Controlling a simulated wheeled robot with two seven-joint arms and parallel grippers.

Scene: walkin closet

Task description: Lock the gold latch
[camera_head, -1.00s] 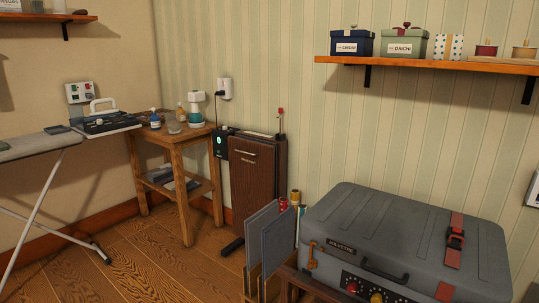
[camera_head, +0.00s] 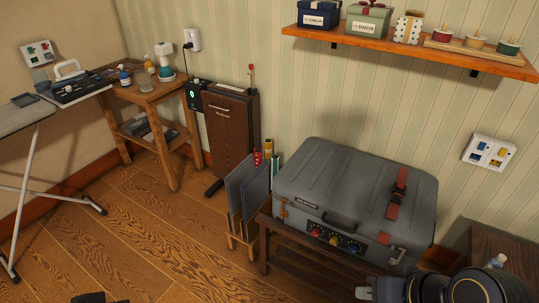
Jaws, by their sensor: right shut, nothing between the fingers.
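A grey hard case (camera_head: 345,180) with a closed lid rests on a low dark wooden stand. A small gold latch (camera_head: 282,210) is on the left end of its front face; it is too small to tell its lever's position. A silver latch (camera_head: 397,256) is at the front right. My right gripper (camera_head: 364,292) is at the bottom edge, in front of the case's right part. It is shut and empty, apart from the case and well right of the gold latch.
The case has a handle, coloured dials (camera_head: 333,238) and a red strap (camera_head: 399,187). Grey panels in a wooden rack (camera_head: 238,228) stand close to its left. A dark cabinet (camera_head: 500,250) is at right. The wooden floor (camera_head: 150,230) at left is largely clear.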

